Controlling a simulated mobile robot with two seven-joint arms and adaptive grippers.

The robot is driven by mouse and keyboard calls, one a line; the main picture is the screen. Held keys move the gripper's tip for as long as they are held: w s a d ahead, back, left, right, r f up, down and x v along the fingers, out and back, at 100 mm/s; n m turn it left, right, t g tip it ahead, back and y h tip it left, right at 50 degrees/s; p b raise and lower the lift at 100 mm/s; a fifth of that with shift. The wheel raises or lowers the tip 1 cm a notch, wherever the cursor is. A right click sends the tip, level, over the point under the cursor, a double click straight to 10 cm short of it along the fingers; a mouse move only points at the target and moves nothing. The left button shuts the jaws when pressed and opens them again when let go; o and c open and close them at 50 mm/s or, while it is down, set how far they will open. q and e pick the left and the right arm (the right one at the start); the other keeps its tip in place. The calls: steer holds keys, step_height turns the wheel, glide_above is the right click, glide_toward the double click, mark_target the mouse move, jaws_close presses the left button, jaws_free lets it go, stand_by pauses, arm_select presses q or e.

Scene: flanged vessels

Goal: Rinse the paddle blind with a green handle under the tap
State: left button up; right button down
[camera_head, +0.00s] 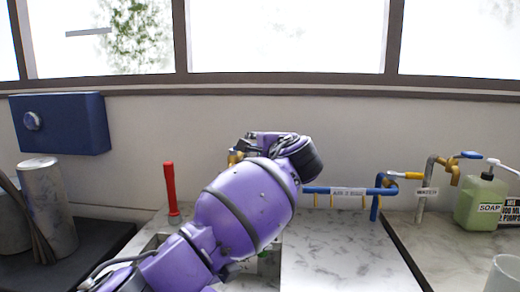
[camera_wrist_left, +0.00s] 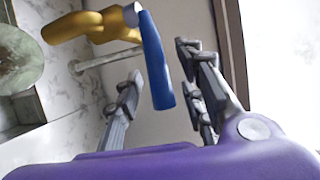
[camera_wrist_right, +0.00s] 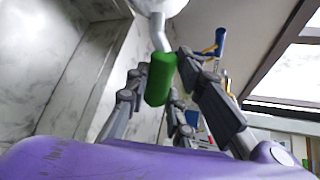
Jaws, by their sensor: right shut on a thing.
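The paddle blind shows in the right wrist view by its green handle (camera_wrist_right: 160,80), with a thin pale stem and part of a whitish disc (camera_wrist_right: 165,4) at the top edge. My right gripper (camera_wrist_right: 158,72) is shut on the green handle. A brass tap (camera_wrist_left: 80,27) with a blue lever (camera_wrist_left: 155,62) fills the upper left wrist view. My left gripper (camera_wrist_left: 160,72) is open, its fingers on either side of the lever, apart from it as far as I can see.
A red upright handle (camera_head: 172,190) stands left of the sink (camera_head: 148,247). A blue pipe (camera_head: 325,190) and a second tap (camera_head: 452,172) are at right, near a green soap bottle (camera_head: 481,203) and a white cup (camera_head: 504,274). Grey cylinders (camera_head: 48,210) stand at left.

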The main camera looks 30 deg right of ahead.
arm_select(q)
steer(key=shift+w, duration=0.15)
jaws_close()
steer(key=shift+f, duration=0.1)
stand_by(0.3)
steer(key=m+h, duration=0.1)
steer(key=s+a+m+g+h, duration=0.1)
steer(key=h, duration=0.1)
steer(key=m+h, duration=0.1)
steer(key=shift+s+a+m+g, duration=0.2)
steer(key=shift+s+m+g, duration=0.1)
steer(key=shift+g, duration=0.1)
jaws_free()
steer(key=shift+h, duration=0.3)
